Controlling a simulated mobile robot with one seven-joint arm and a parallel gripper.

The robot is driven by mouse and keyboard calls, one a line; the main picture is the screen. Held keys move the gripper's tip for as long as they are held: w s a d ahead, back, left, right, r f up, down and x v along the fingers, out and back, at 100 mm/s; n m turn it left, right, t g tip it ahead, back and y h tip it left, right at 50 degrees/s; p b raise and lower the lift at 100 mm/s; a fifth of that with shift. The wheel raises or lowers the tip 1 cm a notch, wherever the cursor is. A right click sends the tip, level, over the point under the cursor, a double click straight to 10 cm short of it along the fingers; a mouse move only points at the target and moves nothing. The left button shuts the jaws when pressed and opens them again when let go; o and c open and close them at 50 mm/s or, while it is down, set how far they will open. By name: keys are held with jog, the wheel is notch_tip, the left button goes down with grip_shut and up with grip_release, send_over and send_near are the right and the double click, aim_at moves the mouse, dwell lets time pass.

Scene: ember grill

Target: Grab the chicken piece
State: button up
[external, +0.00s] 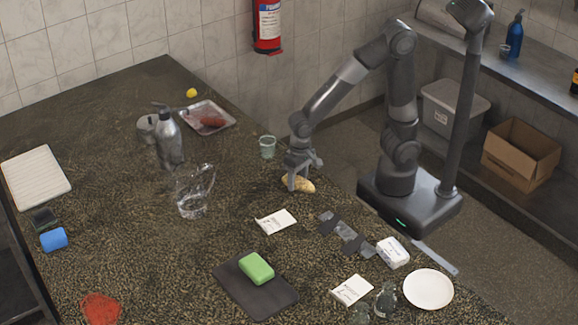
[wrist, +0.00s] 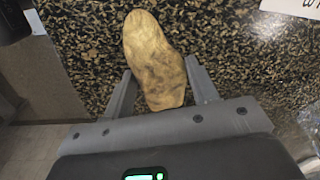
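The chicken piece (wrist: 155,55) is tan and golden-brown and lies on the speckled counter. In the wrist view its lower end is between the two fingers of my gripper (wrist: 160,85). The fingers stand apart, one on each side, with a visible gap at least on the left. In the external view the chicken piece (external: 303,184) shows beneath my gripper (external: 299,183), partly hidden by the fingers. My gripper is open and low, close to the counter top.
A small clear greenish cup (external: 267,147) stands just behind my gripper. A clear pitcher (external: 193,195) and a metal bottle (external: 168,140) stand to the left.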

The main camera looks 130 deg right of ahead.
jog(key=c, duration=0.6)
